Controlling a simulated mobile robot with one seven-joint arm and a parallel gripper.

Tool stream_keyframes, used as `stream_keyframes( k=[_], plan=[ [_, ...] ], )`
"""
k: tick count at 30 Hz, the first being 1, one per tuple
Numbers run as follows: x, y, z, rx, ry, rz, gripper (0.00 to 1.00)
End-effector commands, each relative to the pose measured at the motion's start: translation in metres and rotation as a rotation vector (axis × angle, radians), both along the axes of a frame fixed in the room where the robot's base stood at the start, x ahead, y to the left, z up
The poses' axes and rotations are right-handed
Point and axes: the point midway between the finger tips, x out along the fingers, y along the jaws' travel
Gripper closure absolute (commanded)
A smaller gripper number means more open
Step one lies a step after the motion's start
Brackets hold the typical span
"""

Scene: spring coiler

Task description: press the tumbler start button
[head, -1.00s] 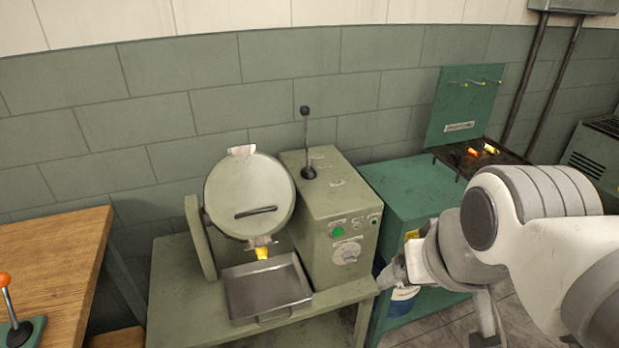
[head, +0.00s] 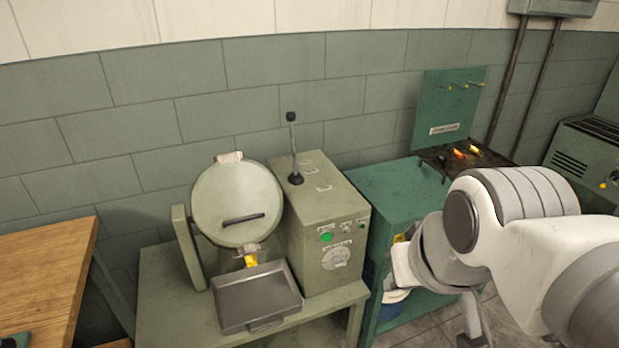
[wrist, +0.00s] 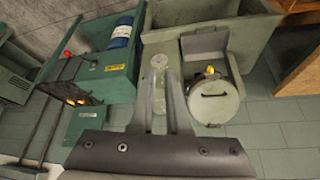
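The tumbler's grey-green control box (head: 315,200) stands on a low bench, with a round green button (head: 326,237) on its front. A round dial (head: 336,258) sits below the button, and it also shows in the wrist view (wrist: 159,61). The tumbler drum (head: 237,205), with a dark handle, is left of the box. In the wrist view my gripper (wrist: 161,75) is open and empty, its two fingers parallel with a gap between them. The fingers point toward the box front. I cannot make out the green button in the wrist view. In the head view my gripper is right of the box.
A metal tray (head: 258,296) lies below the drum on the bench. A lever (head: 293,150) rises from the box top. A green cabinet (head: 395,190) stands close on the right, with a blue drum (wrist: 121,32) in it. A wooden table (head: 45,270) is at left.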

Motion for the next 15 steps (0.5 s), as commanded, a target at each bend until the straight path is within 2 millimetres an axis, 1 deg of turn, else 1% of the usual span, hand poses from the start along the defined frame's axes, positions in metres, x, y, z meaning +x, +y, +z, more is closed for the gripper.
stream_keyframes(
  k=[1,2,15],
  plan=[
    [0.0000,0.0000,0.0000,0.000,0.000,0.000,0.96],
    [0.0000,0.0000,0.0000,0.000,0.000,0.000,1.00],
    [0.0000,0.0000,0.0000,0.000,0.000,0.000,1.00]
  ],
)
